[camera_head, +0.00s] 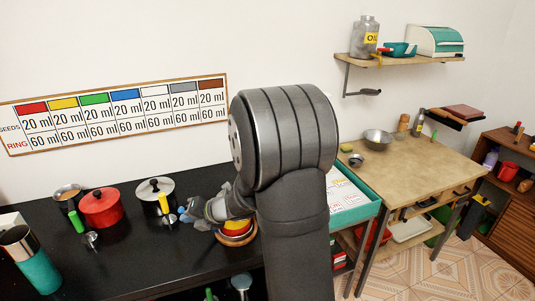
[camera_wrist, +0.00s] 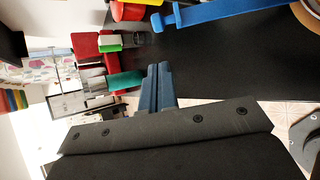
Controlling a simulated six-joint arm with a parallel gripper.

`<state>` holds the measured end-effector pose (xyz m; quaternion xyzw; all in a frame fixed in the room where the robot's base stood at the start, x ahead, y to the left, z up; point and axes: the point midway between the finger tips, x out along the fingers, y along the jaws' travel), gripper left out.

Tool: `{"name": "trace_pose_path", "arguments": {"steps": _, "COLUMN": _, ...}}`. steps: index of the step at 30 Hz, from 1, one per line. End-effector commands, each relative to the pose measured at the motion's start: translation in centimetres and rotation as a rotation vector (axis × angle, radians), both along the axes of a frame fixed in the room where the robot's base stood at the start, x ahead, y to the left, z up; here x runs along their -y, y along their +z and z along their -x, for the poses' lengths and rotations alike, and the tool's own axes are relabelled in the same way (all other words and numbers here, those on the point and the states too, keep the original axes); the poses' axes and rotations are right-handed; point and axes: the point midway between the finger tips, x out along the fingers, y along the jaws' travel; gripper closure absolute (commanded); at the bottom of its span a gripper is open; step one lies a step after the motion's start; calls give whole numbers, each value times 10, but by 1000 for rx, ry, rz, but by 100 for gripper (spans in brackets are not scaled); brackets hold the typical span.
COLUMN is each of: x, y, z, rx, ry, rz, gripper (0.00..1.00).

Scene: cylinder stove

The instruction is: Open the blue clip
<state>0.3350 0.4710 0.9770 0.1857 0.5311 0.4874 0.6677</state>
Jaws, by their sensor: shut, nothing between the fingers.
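A long blue piece, which looks like the blue clip (camera_wrist: 215,14), crosses the top right of the wrist view. In the head view a small patch of blue (camera_head: 184,214) shows just left of my gripper. I cannot tell whether the clip is open or closed. My gripper (camera_wrist: 158,72) is shut with nothing between its fingers, below and apart from the blue piece in the wrist view. In the head view my gripper (camera_head: 190,211) is low over the black counter, and my arm hides part of the counter.
A red pot (camera_head: 101,208) and a steel pot (camera_head: 155,194) stand on the black counter (camera_head: 130,265). A red and yellow stack (camera_head: 237,228) sits just under my wrist. A wooden table (camera_head: 405,165) stands right.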

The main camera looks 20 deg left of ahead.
Motion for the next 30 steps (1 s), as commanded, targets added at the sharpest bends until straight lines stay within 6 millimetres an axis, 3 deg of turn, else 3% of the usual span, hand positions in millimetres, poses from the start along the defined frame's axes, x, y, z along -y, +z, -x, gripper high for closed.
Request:
{"name": "trace_pose_path", "arguments": {"steps": 3, "x": 28, "y": 6, "z": 10, "rx": 0, "ry": -4, "rz": -1, "gripper": 100}}
{"name": "trace_pose_path", "arguments": {"steps": 8, "x": 38, "y": 5, "z": 17, "rx": -1, "ry": -2, "rz": 0, "gripper": 100}}
{"name": "trace_pose_path", "arguments": {"steps": 14, "x": 16, "y": -10, "z": 19, "rx": -4, "ry": 0, "rz": 2, "gripper": 100}}
{"name": "trace_pose_path", "arguments": {"steps": 26, "x": -47, "y": -49, "z": 21, "rx": -1, "ry": 0, "rz": 2, "gripper": 100}}
{"name": "trace_pose_path", "arguments": {"steps": 30, "x": -43, "y": -33, "z": -1, "rx": 2, "ry": -5, "rz": -1, "gripper": 100}}
